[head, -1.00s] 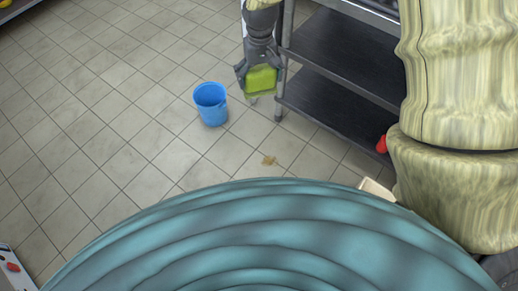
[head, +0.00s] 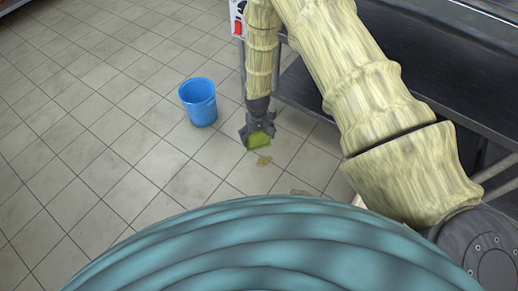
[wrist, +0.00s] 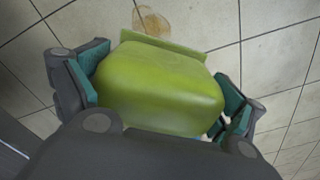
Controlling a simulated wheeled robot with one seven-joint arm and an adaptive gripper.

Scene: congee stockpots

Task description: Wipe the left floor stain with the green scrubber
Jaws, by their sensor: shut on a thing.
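My gripper (head: 258,130) is shut on the green scrubber (head: 259,140), low near the floor in the head view. In the wrist view the scrubber (wrist: 160,88) sits between the two teal-padded fingers, with a flat green edge on its far side. A brown floor stain (head: 263,161) lies just below the scrubber in the head view. It also shows in the wrist view (wrist: 152,20), just beyond the scrubber's far edge. I cannot tell whether the scrubber touches the floor. A fainter brownish mark (head: 299,192) shows to the right, near my teal body.
A blue bucket (head: 198,104) stands on the tiled floor left of my gripper. A dark-shelved metal table (head: 302,92) stands close behind and to the right of my arm. The tiled floor (head: 110,150) to the left is clear.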

